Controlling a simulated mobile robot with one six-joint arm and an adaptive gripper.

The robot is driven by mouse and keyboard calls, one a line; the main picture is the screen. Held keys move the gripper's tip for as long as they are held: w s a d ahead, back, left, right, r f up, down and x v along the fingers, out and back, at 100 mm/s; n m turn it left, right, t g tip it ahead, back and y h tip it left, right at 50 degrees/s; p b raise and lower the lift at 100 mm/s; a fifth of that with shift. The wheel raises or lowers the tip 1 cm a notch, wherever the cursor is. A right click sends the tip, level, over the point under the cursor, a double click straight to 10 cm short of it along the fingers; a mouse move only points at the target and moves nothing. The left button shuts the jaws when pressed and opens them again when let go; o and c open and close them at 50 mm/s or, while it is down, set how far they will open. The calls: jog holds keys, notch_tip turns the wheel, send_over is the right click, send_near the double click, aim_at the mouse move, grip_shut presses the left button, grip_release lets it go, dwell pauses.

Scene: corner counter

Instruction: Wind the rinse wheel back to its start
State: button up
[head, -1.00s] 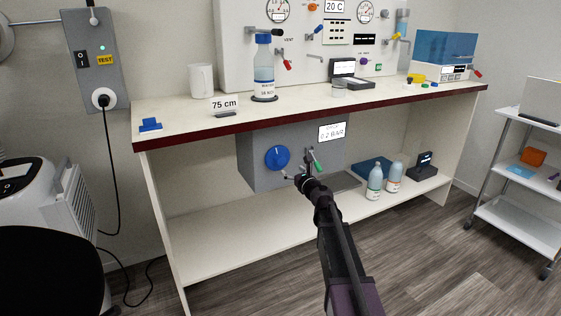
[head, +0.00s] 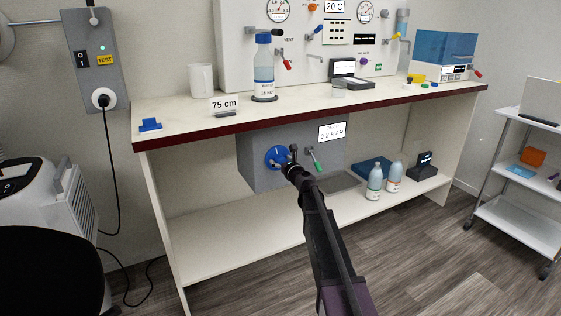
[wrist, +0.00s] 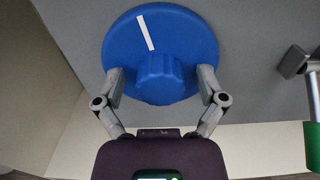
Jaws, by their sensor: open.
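The blue wheel (head: 274,152), which I take to be the rinse wheel, is on the front of a grey box (head: 254,178) under the counter. In the wrist view the wheel (wrist: 190,30) has a raised blue hub (wrist: 160,78) and a white line (wrist: 147,32) running up and slightly left. My gripper (wrist: 161,80) is open, with one finger on each side of the hub. Whether the fingers touch the hub I cannot tell. In the head view my gripper (head: 281,163) covers the lower right part of the wheel.
A green-handled lever (head: 316,162) sits right of the wheel; its green grip (wrist: 312,145) shows at the wrist view's right edge. The counter edge (head: 330,109) overhangs the box. Two bottles (head: 375,181) (head: 395,177) stand on the lower shelf, which is clear at left.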

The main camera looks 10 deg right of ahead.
jog(key=c, duration=1.1)
jog(key=shift+c, duration=0.2)
jog(key=shift+n, duration=0.4)
